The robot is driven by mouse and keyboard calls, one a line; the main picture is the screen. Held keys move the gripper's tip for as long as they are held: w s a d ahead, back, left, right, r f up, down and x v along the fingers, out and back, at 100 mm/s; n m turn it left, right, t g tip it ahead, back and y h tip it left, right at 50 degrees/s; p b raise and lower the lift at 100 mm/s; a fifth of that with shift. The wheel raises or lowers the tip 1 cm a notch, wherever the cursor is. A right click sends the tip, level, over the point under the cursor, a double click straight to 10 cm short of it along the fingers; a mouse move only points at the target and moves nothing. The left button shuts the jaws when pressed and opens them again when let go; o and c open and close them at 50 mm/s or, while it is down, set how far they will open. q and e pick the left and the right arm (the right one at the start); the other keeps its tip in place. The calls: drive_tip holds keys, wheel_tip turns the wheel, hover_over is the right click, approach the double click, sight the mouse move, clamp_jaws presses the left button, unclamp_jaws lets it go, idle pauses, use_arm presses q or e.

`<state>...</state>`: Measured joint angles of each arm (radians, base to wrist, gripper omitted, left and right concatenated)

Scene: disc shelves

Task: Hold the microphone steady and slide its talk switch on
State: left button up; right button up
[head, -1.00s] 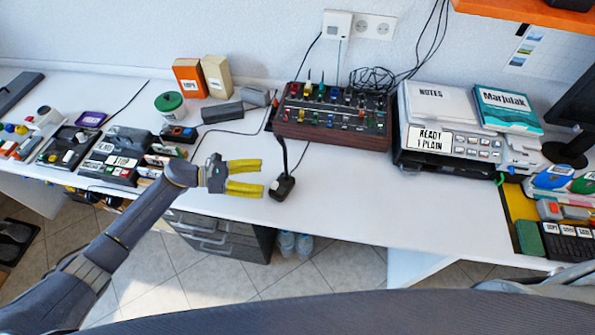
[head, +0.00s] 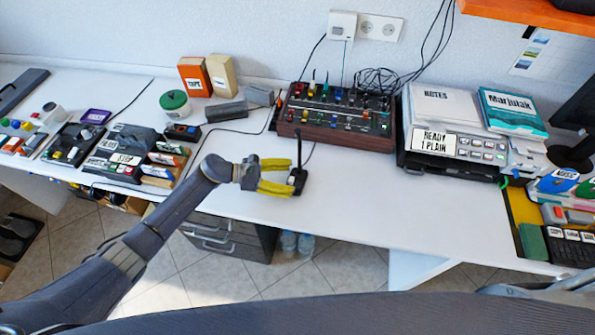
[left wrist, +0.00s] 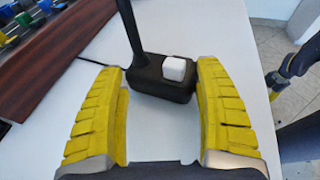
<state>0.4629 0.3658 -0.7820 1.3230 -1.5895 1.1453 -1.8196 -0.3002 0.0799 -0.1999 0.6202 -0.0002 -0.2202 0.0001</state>
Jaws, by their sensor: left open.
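The microphone is a black desk type with a thin upright stem (head: 299,150) on a small black base (head: 297,181) near the table's front edge. In the left wrist view its base (left wrist: 148,78) carries a white block-shaped switch (left wrist: 174,68) on top. My left gripper (head: 291,176), with yellow fingers, is open at the microphone's left side. In the left wrist view the base lies ahead, between the fingertips (left wrist: 160,75), with the fingers not closed on it. The switch's exact setting cannot be told. My right gripper cannot be made out in the head view.
A mixer with coloured knobs (head: 335,130) stands behind the microphone. A printer-like machine (head: 455,155) with papers is to the right. Several button boxes (head: 125,150) and a green-lidded tub (head: 174,104) are to the left. White table is clear right of the microphone.

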use_arm(q)
drive_tip(key=shift+x, duration=1.05)
clamp_jaws()
drive_tip(key=c, duration=1.5)
unclamp_jaws()
drive_tip(key=o, duration=1.6)
drive_tip(key=shift+c, duration=0.2)
